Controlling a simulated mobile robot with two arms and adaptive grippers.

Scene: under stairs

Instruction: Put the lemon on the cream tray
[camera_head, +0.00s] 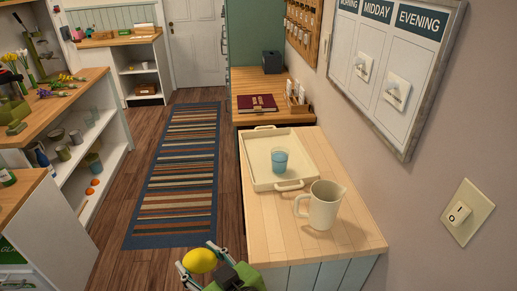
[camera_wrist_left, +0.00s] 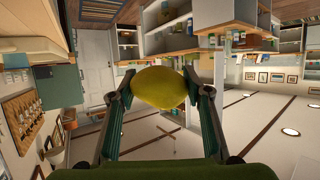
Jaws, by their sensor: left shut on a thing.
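The yellow lemon (camera_head: 200,260) is held between the fingertips of my left gripper (camera_head: 196,268), at the bottom of the head view. In the left wrist view the lemon (camera_wrist_left: 160,88) sits between both fingers, which press on its sides. The cream tray (camera_head: 258,184) lies on the wooden counter, ahead and to the right of my left gripper. A glass of blue liquid (camera_head: 279,161) stands on the tray. My left gripper is left of the counter's near edge, apart from the tray. My right gripper is not in view.
A cream jug (camera_head: 322,206) stands on the counter (camera_head: 352,222) just nearer than the tray. A dark red book (camera_head: 257,103) lies on the farther counter. A striped rug (camera_head: 178,180) covers the floor to the left. The tray's left part is bare.

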